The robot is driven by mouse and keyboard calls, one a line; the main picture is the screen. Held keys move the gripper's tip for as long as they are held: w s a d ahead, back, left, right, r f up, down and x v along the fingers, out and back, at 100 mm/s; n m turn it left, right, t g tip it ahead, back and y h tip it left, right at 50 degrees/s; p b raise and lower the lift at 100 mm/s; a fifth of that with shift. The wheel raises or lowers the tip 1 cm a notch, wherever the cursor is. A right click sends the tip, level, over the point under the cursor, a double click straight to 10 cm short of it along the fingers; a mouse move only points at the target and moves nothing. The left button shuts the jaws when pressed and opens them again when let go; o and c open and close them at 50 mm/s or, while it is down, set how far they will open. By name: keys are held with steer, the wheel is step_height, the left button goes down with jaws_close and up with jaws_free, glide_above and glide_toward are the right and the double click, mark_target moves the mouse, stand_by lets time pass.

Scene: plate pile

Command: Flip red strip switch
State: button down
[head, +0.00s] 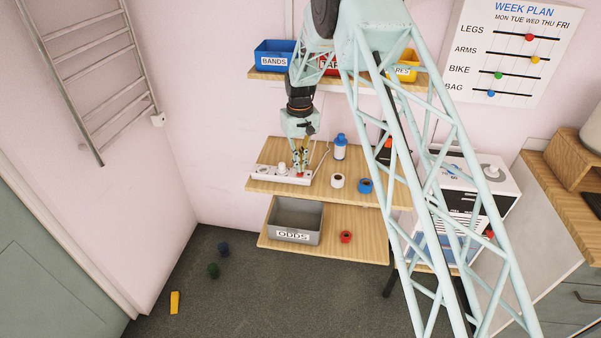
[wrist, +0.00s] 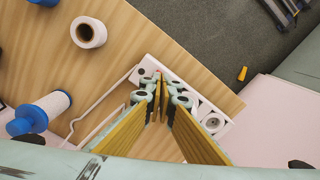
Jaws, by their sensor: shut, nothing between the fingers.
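The white power strip (head: 270,172) lies along the front left of the upper wooden shelf, with a white plug or adapter (head: 282,169) in it. A small red spot (head: 300,175), apparently its switch, shows at the strip's right part, just below my fingertips. My gripper (head: 301,168) points down over that part, shut and empty. In the wrist view the fingertips (wrist: 163,78) meet over the strip (wrist: 213,121) and hide the switch. I cannot tell whether the tips touch it or which way it is set.
The grey ODDS bin (head: 295,221) sits on the shelf below.

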mark_target(300, 174)
steer(key=shift+f+b, duration=0.5)
steer(key=shift+f, duration=0.7)
stand_by(1.6)
steer(key=shift+r, duration=0.15)
steer(key=shift+r+p, duration=1.25)
steer(key=shift+r, duration=2.15)
